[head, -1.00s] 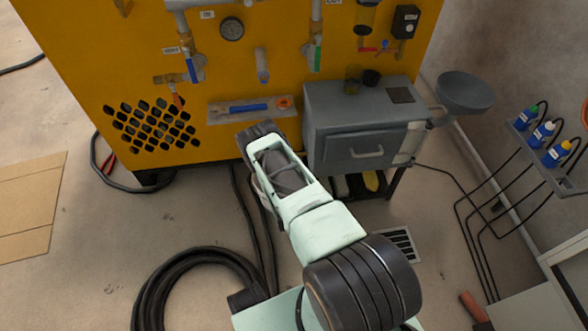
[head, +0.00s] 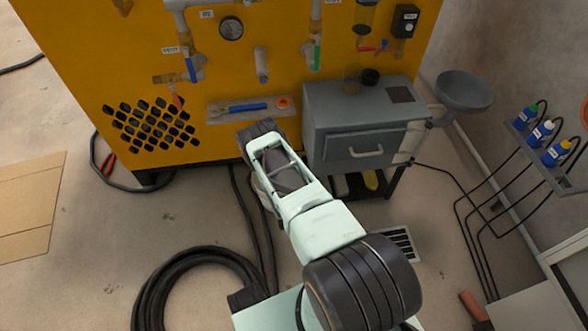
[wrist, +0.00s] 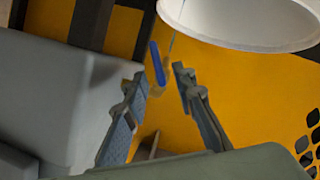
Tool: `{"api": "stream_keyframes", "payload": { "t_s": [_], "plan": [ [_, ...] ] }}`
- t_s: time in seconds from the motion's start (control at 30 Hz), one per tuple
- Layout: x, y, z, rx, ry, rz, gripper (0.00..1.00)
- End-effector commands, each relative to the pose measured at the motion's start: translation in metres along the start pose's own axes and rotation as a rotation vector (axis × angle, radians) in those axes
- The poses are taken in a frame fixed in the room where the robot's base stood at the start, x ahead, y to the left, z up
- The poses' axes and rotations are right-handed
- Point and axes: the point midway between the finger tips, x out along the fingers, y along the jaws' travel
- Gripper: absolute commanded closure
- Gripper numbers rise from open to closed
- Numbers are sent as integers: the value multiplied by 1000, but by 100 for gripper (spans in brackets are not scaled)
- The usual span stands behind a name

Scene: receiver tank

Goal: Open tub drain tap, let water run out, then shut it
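In the wrist view, my gripper (wrist: 157,75) is open and empty, one finger on each side of the blue lever (wrist: 157,63) of a small brassy tap in front of the yellow panel (wrist: 240,100). I cannot tell whether the fingers touch the lever. A thin pale line runs from the tap towards a white round bucket (wrist: 235,25); it looks like a trickle of water. In the head view, my arm link hides the gripper and this tap. A bit of the pale bucket (head: 262,190) shows beside the link, on the floor.
The grey cabinet (head: 350,150) stands close to the right of my arm, and its grey side (wrist: 60,90) fills the left of the wrist view. A coiled black hose (head: 150,290) lies on the floor. A cardboard sheet (head: 25,205) lies at the left, with bare floor beside it.

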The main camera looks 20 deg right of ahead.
Motion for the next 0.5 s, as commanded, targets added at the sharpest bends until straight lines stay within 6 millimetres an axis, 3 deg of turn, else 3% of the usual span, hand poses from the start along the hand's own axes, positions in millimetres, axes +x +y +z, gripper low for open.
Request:
{"api": "stream_keyframes", "payload": {
  "t_s": [0.5],
  "plan": [
    [-24, 37, -61, 0, 3, 1, 75]
  ]
}}
